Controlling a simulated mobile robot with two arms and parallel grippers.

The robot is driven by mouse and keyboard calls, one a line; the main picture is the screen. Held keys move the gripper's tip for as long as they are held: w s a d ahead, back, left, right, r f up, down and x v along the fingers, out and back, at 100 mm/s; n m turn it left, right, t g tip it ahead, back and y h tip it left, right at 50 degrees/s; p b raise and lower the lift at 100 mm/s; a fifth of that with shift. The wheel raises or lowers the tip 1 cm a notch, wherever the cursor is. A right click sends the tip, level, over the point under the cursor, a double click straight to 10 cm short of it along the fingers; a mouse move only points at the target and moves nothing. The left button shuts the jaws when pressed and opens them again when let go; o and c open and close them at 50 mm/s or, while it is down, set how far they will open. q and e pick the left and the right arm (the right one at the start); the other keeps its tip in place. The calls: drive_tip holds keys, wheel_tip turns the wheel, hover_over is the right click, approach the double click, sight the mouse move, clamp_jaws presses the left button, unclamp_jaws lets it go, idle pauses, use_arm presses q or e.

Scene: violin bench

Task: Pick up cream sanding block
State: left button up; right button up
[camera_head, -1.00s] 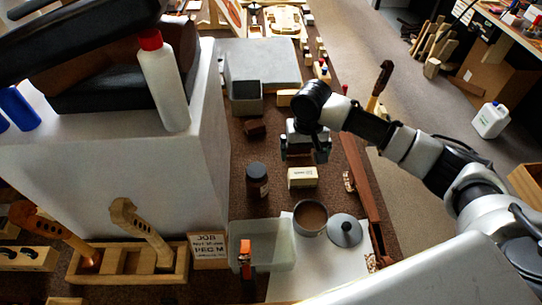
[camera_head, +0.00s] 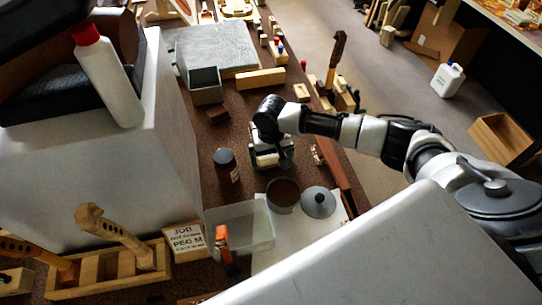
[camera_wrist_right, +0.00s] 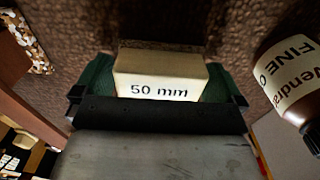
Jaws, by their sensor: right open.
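The cream block (camera_wrist_right: 160,82), marked "50 mm", lies on the brown bench top in the right wrist view. My right gripper (camera_head: 271,160) is over it in the head view and hides most of it. In the wrist view the green-padded fingers of my right gripper (camera_wrist_right: 161,90) are open, one on each side of the block. I cannot tell whether either pad touches it. My left gripper is not in view.
A dark bottle (camera_head: 226,165) with a label stands close left of the right gripper. A brown pot (camera_head: 283,195), a grey lid (camera_head: 318,202) and a clear tray (camera_head: 245,225) are just in front. A grey box (camera_head: 205,86) and pale blocks (camera_head: 260,79) lie behind.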

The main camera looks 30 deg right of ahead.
drive_tip(key=c, duration=0.7)
drive_tip(key=shift+c, duration=0.2)
drive_tip(key=shift+r, duration=0.15)
drive_tip(key=shift+r, duration=0.2)
wheel_tip(320, 180, up, 4)
drive_tip(key=shift+d+f, duration=0.1)
drive_tip(key=s+d+r, duration=0.5)
drive_tip(key=s+r, duration=0.1)
drive_tip(key=s, duration=0.4)
drive_tip(key=shift+s+d+r+p, duration=0.15)
drive_tip(key=shift+d+r+p, duration=0.05)
drive_tip(key=shift+r+p, duration=0.1)
